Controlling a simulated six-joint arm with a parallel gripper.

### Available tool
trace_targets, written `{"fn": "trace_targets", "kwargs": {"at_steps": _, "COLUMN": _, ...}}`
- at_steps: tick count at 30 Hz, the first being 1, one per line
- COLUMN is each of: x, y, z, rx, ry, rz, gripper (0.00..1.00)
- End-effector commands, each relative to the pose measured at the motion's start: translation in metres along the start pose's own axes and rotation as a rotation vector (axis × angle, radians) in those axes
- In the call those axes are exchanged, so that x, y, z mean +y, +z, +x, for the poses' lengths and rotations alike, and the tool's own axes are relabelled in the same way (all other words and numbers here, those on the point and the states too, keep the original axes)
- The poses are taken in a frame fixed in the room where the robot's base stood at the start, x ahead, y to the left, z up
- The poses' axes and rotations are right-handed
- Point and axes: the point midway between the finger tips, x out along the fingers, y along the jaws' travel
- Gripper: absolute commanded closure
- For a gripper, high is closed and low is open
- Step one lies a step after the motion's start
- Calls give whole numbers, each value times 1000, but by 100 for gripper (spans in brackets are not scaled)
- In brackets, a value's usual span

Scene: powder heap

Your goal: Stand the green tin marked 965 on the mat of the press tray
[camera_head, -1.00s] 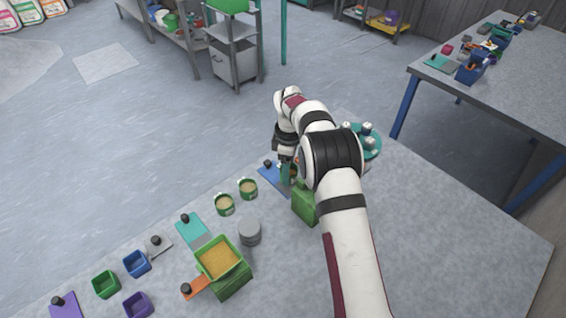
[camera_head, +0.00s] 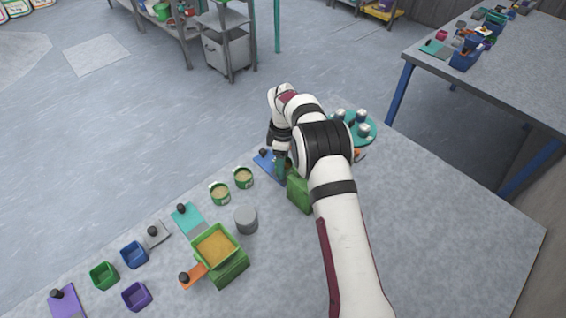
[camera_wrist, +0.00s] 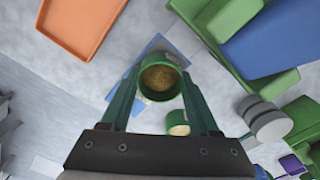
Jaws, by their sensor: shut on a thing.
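My gripper (camera_wrist: 160,88) is shut on a green tin (camera_wrist: 158,66) of tan powder, upright between the two teal fingers in the wrist view. Its marking is not legible. In the head view my gripper (camera_head: 281,168) is over or near a blue mat or board (camera_head: 264,160), and my arm hides most of the held tin. The blue sheet (camera_wrist: 150,50) shows behind the tin in the wrist view; contact cannot be told. An orange tray (camera_wrist: 80,28) is at upper left there. I cannot tell which surface is the press tray's mat.
Two other green tins (camera_head: 220,194) (camera_head: 243,178) stand left of my gripper. A grey cylinder (camera_head: 246,220), a green box of powder (camera_head: 216,247) and a green block (camera_head: 299,194) are nearby. A teal round tray (camera_head: 368,130) stands behind my arm. The table's right side is clear.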

Motion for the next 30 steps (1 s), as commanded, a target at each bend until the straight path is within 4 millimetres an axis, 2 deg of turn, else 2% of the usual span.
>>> {"fn": "trace_targets", "kwargs": {"at_steps": 23, "x": 0, "y": 0, "z": 10, "rx": 0, "ry": 0, "rz": 0, "gripper": 100}}
{"fn": "trace_targets", "kwargs": {"at_steps": 24, "x": 0, "y": 0, "z": 10, "rx": 0, "ry": 1, "rz": 0, "gripper": 31}}
{"fn": "trace_targets", "kwargs": {"at_steps": 28, "x": 0, "y": 0, "z": 10, "rx": 0, "ry": 0, "rz": 0, "gripper": 8}}
{"fn": "trace_targets", "kwargs": {"at_steps": 29, "x": 0, "y": 0, "z": 10, "rx": 0, "ry": 0, "rz": 0, "gripper": 3}}
{"fn": "trace_targets", "kwargs": {"at_steps": 30, "x": 0, "y": 0, "z": 10, "rx": 0, "ry": 0, "rz": 0, "gripper": 3}}
